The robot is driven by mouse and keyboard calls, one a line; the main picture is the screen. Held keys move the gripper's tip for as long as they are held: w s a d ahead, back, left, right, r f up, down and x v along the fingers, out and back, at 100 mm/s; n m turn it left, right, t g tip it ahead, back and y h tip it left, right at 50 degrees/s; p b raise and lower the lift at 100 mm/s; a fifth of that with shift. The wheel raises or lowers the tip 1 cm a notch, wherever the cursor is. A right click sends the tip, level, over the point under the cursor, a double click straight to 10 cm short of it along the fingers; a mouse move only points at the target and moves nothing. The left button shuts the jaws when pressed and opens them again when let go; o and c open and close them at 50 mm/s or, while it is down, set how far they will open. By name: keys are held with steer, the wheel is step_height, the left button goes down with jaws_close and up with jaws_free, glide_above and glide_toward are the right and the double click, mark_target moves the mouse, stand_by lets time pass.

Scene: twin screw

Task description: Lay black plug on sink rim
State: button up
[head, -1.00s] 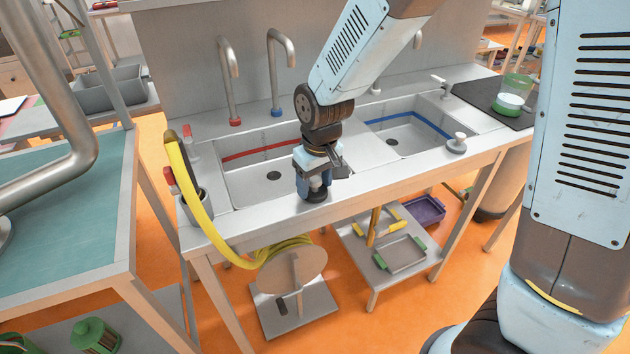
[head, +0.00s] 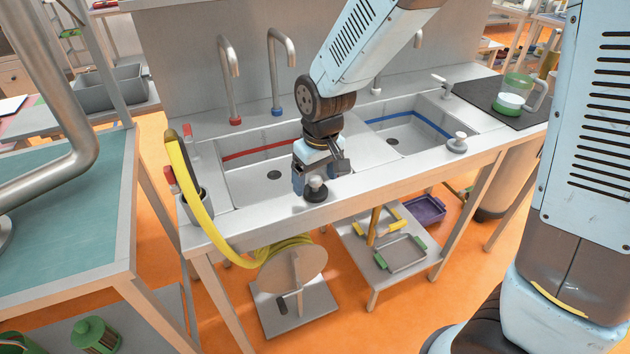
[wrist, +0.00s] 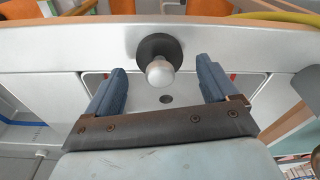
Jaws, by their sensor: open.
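The black plug (head: 316,193) stands on the front rim of the sink (head: 350,187), below the left basin. It is a black disc with a pale round knob on top. In the wrist view the plug (wrist: 158,48) sits upright on the rim, beyond the fingertips and between their lines. My gripper (head: 308,186) is open just behind the plug in the head view.
A second pale-knobbed plug (head: 457,143) stands on the rim right of the right basin. A yellow hose (head: 200,215) hangs over the left front edge. A dark mat with a green-rimmed clear jug (head: 514,92) lies far right. Taps (head: 275,70) rise behind the basins.

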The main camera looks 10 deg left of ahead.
mark_target(319, 185)
step_height(319, 185, up, 10)
steer(key=r, duration=0.1)
steer(key=s+d+r+m+t, duration=0.15)
steer(key=d+r, duration=0.25)
steer(key=d, duration=0.5)
steer(key=d+r+m+t, duration=0.1)
steer(key=d+r+m, duration=0.25)
steer(key=d, duration=0.55)
steer(key=s+d+r+m+t+h, duration=0.1)
steer(key=s+d+r+m+t, duration=0.1)
steer(key=s+d, duration=0.7)
steer(key=d+r+m, duration=0.1)
steer(key=d, duration=0.2)
steer(key=shift+s+d+r+m, duration=0.15)
steer(key=shift+d+m, duration=0.05)
steer(key=shift+m, duration=0.1)
